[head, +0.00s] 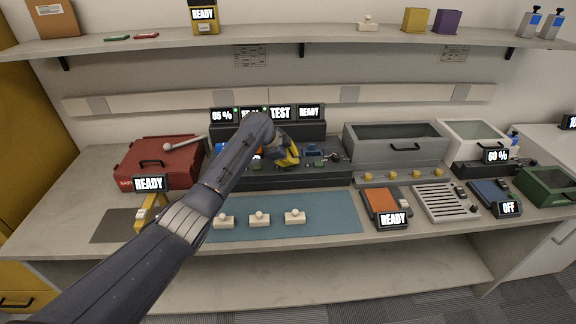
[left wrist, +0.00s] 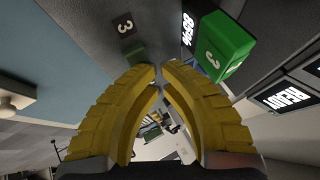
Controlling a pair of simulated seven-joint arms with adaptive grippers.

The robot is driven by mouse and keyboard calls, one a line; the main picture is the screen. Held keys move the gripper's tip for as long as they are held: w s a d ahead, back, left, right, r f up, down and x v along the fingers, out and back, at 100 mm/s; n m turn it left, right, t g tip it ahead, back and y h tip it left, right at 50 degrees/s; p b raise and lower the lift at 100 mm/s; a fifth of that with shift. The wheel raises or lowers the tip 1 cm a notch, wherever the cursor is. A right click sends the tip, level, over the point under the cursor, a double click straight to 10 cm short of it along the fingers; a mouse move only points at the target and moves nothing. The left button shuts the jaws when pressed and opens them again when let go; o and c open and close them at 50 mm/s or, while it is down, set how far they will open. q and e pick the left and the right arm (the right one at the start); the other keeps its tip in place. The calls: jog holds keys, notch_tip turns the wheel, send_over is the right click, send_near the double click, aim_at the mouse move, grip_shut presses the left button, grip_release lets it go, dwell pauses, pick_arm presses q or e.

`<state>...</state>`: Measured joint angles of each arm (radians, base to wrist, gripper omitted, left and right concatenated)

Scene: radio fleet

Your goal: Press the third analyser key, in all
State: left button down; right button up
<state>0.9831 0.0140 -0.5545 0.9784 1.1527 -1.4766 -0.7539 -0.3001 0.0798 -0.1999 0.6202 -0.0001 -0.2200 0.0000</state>
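My left gripper (head: 288,157) has yellow fingers and is over the dark rack (head: 310,178) at the back of the bench, below the screens. In the left wrist view the fingertips (left wrist: 160,72) come together with nothing visible between them. A screen reading TEST (head: 281,113) and one reading READY (head: 309,112) stand behind the gripper. Which part is the third analyser key I cannot tell. My right gripper is out of view.
Three white knobbed blocks (head: 259,219) stand on the blue mat (head: 335,213). A red case (head: 155,165) is at left, grey (head: 395,150) and white bins at right. An orange-topped unit (head: 383,202) stands at the front. The shelf (head: 290,41) runs above. The mat's right part is clear.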

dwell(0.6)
pick_arm(q)
jog(key=shift+r, duration=0.8)
jog(key=shift+r, duration=2.5)
jog(key=shift+s, duration=0.1)
